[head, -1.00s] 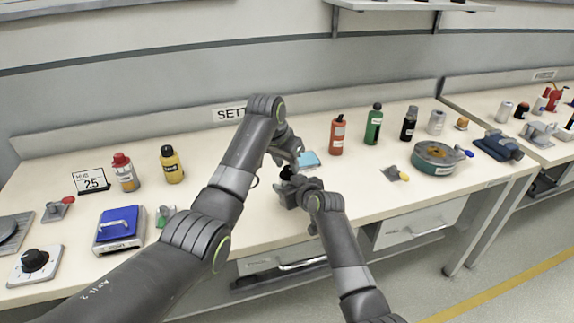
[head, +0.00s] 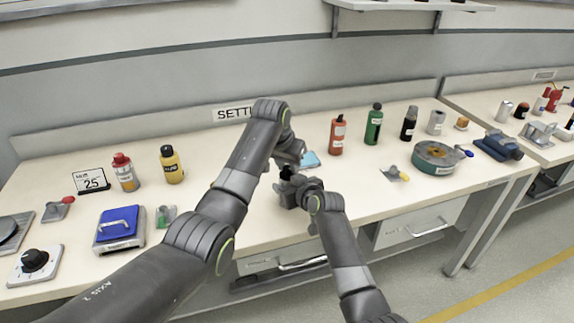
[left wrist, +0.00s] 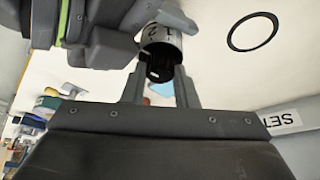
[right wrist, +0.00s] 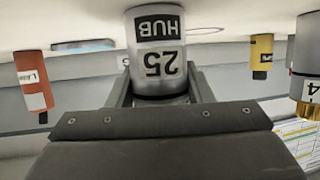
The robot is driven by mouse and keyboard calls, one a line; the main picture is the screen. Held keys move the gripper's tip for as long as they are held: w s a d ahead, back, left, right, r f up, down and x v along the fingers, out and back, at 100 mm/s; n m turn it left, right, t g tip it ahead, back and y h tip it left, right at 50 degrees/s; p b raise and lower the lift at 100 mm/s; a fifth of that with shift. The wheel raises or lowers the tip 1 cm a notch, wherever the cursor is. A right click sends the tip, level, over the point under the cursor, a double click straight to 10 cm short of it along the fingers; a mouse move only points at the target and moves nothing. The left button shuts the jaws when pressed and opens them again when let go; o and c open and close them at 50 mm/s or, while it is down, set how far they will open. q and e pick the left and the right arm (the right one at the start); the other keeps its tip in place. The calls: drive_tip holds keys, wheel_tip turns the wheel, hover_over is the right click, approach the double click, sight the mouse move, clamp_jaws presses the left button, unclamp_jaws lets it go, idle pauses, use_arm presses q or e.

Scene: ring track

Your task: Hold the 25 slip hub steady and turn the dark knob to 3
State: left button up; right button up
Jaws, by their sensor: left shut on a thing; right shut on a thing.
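The silver hub (right wrist: 158,45), labelled HUB 25, stands between the fingers of my right gripper (right wrist: 160,88) in the right wrist view, and the gripper is shut on it. In the left wrist view my left gripper (left wrist: 160,88) is shut on the dark knob (left wrist: 158,66). A silver collar (left wrist: 168,42) with the digits 1 and 2 shows above the knob. The knob's pointer cannot be read. In the head view both grippers meet at mid bench, and my arms hide most of the hub.
A red bottle (head: 337,134) and a green bottle (head: 373,124) stand right of my grippers. A yellow bottle (head: 172,165), a sign reading 25 (head: 91,181) and a blue-topped device (head: 118,228) are at left.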

use_arm(q)
drive_tip(key=shift+n+y, duration=0.4)
drive_tip(key=shift+n, duration=0.6)
drive_tip(key=o, duration=0.7)
drive_tip(key=shift+o, duration=0.2)
drive_tip(key=shift+r, duration=0.1)
drive_tip(key=v, duration=1.1)
drive_tip(key=shift+s+r, duration=0.3)
